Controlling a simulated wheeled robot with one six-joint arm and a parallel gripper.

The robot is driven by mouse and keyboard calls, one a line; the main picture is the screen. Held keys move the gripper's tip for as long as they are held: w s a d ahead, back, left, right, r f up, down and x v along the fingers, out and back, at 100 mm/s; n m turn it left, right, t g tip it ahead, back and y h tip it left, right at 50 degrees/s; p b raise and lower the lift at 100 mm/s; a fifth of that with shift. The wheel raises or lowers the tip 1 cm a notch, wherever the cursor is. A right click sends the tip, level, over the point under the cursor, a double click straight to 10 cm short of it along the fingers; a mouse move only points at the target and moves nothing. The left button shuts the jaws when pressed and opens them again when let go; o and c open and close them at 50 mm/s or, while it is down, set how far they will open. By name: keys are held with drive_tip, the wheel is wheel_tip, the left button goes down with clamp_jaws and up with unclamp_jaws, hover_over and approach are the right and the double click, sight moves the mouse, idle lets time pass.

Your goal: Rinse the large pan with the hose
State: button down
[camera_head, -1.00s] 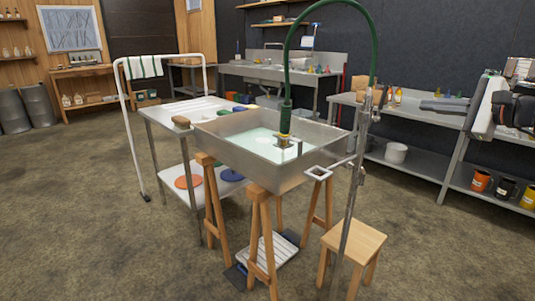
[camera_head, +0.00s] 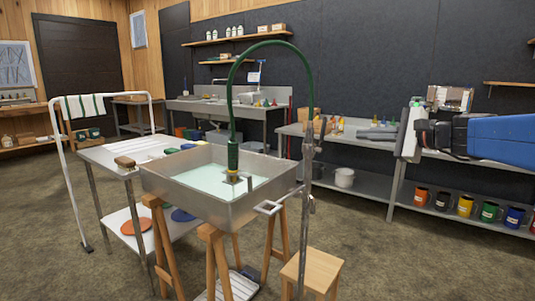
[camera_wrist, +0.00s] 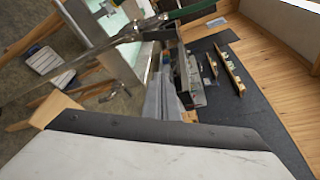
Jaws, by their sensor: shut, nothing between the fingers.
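The large steel pan (camera_head: 175,198) rests on wooden trestles in the head view, with pale, greenish liquid in it. The green hose (camera_head: 272,43) arches over it from a metal stand (camera_head: 307,190), and its dark nozzle (camera_head: 232,155) hangs down over the pan. My gripper (camera_head: 362,134) is shut and empty, to the right of the hose stand and apart from it. In the wrist view my gripper (camera_wrist: 165,100) points toward the back of the room, and part of the green hose (camera_wrist: 190,12) crosses the top.
A wooden stool (camera_head: 312,268) stands at the front right of the pan. A steel table (camera_head: 95,155) and a white rail with a striped towel (camera_head: 85,107) are at the left. A shelf bench (camera_head: 375,188) with mugs runs along the right wall.

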drive_tip(key=s+a+r+n+g+h, duration=0.1)
drive_tip(key=s+a+r+n+g, duration=0.1)
drive_tip(key=a+n+g, duration=0.4)
drive_tip(key=s+a+r+n+g+h, duration=0.1)
drive_tip(key=s+a+r+n, duration=0.1)
drive_tip(key=a+n, duration=0.75)
wheel_tip(320, 180, up, 10)
drive_tip(key=s+d+n+h, duration=0.1)
drive_tip(key=s+n+h, duration=0.1)
drive_tip(key=n+h, duration=0.7)
drive_tip(key=n+y, duration=0.2)
approach(323, 136)
wheel_tip(323, 136, down, 3)
drive_tip(key=w+a, duration=0.1)
drive_tip(key=a, duration=0.1)
drive_tip(key=shift+w+d+t, duration=0.2)
drive_tip(key=shift+w+t, duration=0.2)
drive_tip(key=shift+w, duration=0.3)
drive_tip(key=shift+w+d+r, duration=0.1)
